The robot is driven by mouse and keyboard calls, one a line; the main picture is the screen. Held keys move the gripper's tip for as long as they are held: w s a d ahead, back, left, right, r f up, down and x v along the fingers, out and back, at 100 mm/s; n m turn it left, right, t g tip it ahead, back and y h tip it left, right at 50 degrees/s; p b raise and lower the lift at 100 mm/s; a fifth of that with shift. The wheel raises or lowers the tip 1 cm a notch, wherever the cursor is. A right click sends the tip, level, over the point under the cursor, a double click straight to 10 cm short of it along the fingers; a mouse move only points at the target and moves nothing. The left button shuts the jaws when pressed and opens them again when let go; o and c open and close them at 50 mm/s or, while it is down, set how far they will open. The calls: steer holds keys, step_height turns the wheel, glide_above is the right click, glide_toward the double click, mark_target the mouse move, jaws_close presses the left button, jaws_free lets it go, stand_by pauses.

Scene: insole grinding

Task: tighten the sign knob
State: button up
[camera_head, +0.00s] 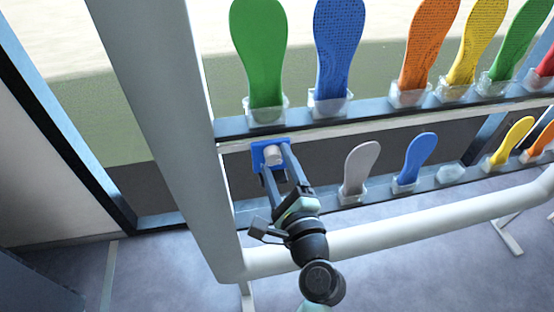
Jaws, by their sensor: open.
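The sign knob (273,154) is a small pale grey cylinder on a blue square plate (257,148). The plate sits just below the upper rack shelf, near the left post. My gripper (275,161) is open, reaching up from below. Its two fingers lie on either side of the knob in the picture, the right one close along the plate's right edge. I cannot tell whether the fingers touch the knob. The lower part of the plate is partly hidden by the fingers.
Green (260,55), blue (338,50) and other coloured insoles stand in clear holders on the upper shelf. A grey insole (361,166) and a blue one (414,158) stand on the lower shelf, close right of my gripper. A thick white rail (420,229) runs below.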

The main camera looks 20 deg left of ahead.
steer(key=shift+w+a, duration=0.25)
steer(key=shift+w, duration=0.1)
steer(key=shift+c, duration=0.3)
jaws_close()
